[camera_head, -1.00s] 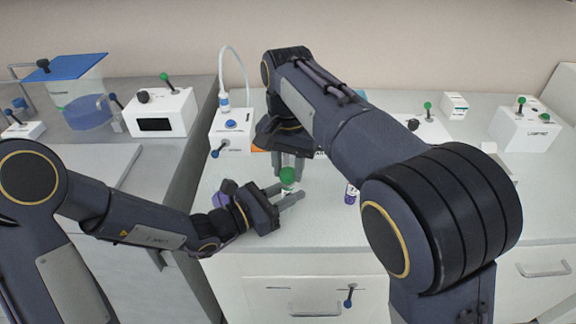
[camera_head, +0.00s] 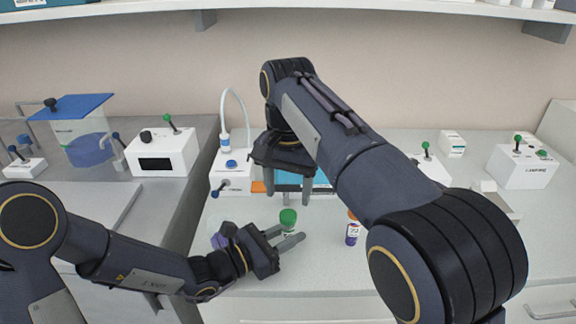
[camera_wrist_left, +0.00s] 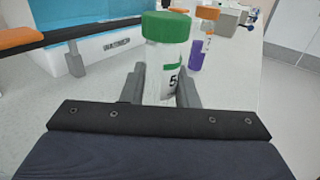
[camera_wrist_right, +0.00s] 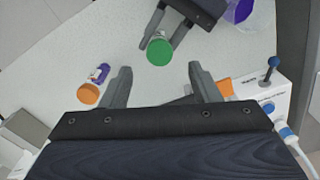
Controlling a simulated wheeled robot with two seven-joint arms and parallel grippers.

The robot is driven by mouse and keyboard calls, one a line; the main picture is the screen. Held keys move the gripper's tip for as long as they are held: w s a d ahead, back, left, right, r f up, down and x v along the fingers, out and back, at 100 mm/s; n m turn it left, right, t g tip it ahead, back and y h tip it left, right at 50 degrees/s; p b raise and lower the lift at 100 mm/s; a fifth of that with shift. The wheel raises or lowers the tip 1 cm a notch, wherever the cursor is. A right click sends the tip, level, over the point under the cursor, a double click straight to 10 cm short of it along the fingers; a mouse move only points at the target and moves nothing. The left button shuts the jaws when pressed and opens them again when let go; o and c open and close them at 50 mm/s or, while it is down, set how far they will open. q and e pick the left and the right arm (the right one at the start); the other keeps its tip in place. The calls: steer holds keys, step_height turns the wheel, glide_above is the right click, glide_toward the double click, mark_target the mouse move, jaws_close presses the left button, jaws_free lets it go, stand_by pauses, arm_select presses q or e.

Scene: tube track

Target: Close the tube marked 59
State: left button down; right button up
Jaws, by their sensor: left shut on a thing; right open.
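A clear tube (camera_wrist_left: 172,70) with a green-banded white label stands upright in my left gripper (camera_wrist_left: 160,80). Its label shows a 5; the rest of the number is hidden by a finger. A green cap (camera_wrist_left: 166,26) sits straight on its top; I cannot tell how tight it is. The cap also shows in the head view (camera_head: 288,216). My left gripper is shut on the tube. My right gripper (camera_head: 292,192) is open and empty, above and behind the cap; in the right wrist view the cap (camera_wrist_right: 160,51) shows just beyond its fingertips.
A purple-labelled tube (camera_head: 353,235) with an orange cap stands to the right. A purple thing (camera_head: 224,236) lies behind my left gripper. Behind are a white device (camera_head: 231,178) with a curved hose and a blue-fronted box (camera_head: 318,181). The front bench is clear.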

step_height(320, 180, up, 7)
steer(key=shift+f, duration=0.2)
arm_select(q)
steer(key=c, duration=1)
jaws_free()
steer(key=shift+c, duration=0.2)
steer(key=shift+a, duration=0.1)
steer(key=v, duration=0.7)
steer(key=shift+s+a, duration=0.2)
steer(key=shift+a, duration=0.1)
arm_select(e)
steer(key=shift+r, duration=0.15)
